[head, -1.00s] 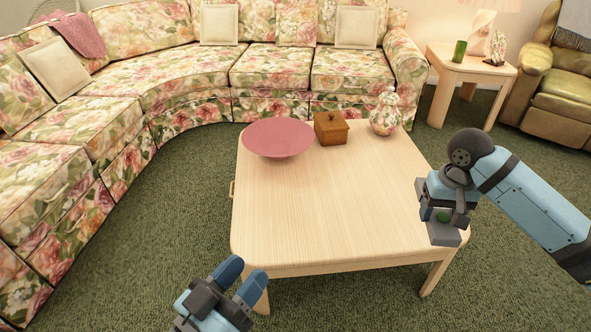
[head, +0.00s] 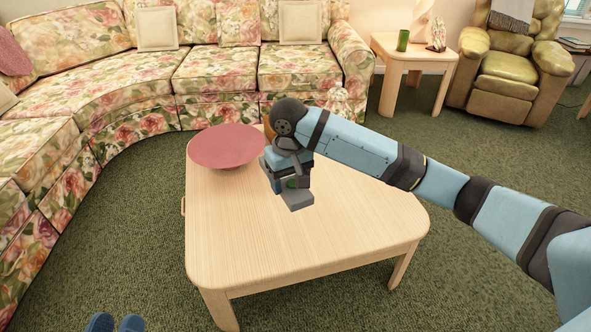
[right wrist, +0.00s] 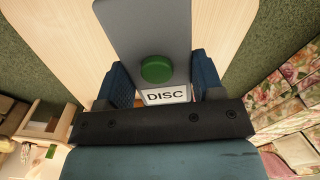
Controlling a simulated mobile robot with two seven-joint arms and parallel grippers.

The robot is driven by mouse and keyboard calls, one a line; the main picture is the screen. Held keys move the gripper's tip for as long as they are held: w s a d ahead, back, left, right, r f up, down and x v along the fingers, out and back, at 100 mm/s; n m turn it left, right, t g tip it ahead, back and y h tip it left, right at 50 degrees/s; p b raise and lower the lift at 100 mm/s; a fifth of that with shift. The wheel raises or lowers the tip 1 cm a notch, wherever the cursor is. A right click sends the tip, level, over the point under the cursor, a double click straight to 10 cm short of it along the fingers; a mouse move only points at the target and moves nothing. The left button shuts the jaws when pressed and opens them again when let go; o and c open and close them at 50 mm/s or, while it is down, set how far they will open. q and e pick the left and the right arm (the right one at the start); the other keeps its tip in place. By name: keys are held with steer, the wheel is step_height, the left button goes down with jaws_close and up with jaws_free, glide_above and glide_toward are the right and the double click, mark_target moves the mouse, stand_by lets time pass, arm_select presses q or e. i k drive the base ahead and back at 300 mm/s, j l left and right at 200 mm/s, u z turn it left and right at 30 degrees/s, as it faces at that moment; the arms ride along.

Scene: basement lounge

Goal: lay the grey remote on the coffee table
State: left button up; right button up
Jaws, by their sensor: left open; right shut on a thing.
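The grey remote (head: 298,201) is held in my right gripper (head: 290,181) over the coffee table (head: 300,245). It appears to be above the tabletop, though the exact gap is hard to tell. In the right wrist view, the remote (right wrist: 150,30) shows a green round button and a white label reading "DISC", with the blue fingers shut on its sides. The pale wood coffee table stands in the middle of the head view. My left gripper (head: 115,323) shows only its blue fingertips at the bottom edge; they are apart and empty, clear of the table.
A pink bowl (head: 228,146) stands at the table's back left. The front of the tabletop is bare. A floral sofa (head: 212,70) curves behind.

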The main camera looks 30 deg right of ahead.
mark_target(308, 217)
steer(key=i+l, duration=0.15)
steer(key=l, duration=0.2)
steer(key=i+l, duration=0.2)
steer(key=l, duration=0.15)
steer(key=i+l, duration=0.15)
steer(key=l, duration=0.2)
steer(key=i+l, duration=0.15)
steer(key=l, duration=0.2)
